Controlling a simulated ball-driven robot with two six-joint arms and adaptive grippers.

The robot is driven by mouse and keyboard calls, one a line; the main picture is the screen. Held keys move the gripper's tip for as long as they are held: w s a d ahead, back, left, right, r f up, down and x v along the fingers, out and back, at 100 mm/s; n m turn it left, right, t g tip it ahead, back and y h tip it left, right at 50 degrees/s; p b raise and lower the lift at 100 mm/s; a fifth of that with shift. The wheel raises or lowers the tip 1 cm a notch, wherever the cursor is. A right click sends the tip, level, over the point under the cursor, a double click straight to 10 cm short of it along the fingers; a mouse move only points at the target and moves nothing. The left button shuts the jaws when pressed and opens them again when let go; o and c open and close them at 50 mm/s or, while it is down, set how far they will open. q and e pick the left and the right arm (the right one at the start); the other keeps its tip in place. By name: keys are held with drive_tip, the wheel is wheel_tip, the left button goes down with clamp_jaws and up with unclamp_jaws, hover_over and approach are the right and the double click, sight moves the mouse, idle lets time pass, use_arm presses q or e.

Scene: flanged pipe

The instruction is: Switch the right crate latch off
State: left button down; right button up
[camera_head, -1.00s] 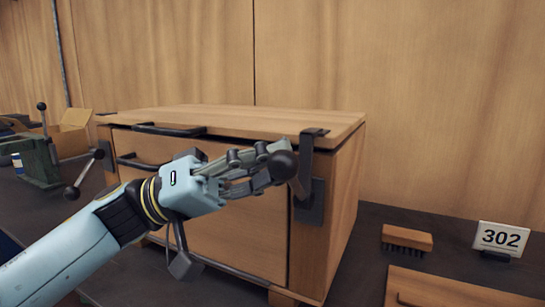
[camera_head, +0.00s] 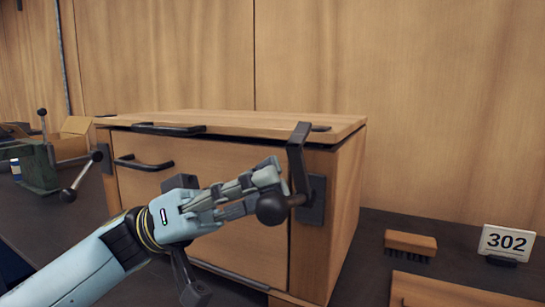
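The wooden crate (camera_head: 215,240) stands in the middle, its lid down. The latch lever ends in a round black knob (camera_head: 271,208). My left gripper (camera_head: 265,180) is at the knob, its fingers just above and left of it and seemingly touching the lever. The fingers lie close together, but their gap is hard to judge. My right gripper is not in view.
A brush (camera_head: 410,243) and a 302 sign (camera_head: 507,243) stand right of the crate. A wooden board (camera_head: 450,292) lies in front of them. A green vise (camera_head: 38,168) and an open cardboard box (camera_head: 75,138) are at left. A wooden wall closes the back.

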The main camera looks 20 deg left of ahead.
use_arm(q)
drive_tip(key=f+m+g+b, duration=0.1)
drive_tip(key=m+g+b, duration=0.2)
drive_tip(key=m, duration=0.2)
drive_tip(key=f+m+g+b, duration=0.2)
drive_tip(key=m+g+b, duration=0.2)
drive_tip(key=m, duration=0.1)
drive_tip(key=f+m+g+b, duration=0.2)
drive_tip(key=m+g+b, duration=0.1)
drive_tip(key=m, duration=0.2)
drive_tip(key=shift+s+f+m+y+b, duration=0.2)
drive_tip(key=shift+s+m+y+b, duration=0.1)
drive_tip(key=shift+m+y+b, duration=0.1)
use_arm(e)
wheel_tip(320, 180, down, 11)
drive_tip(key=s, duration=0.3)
use_arm(q)
drive_tip(key=shift+w+f+g, duration=0.1)
drive_tip(key=shift+f+g, duration=0.2)
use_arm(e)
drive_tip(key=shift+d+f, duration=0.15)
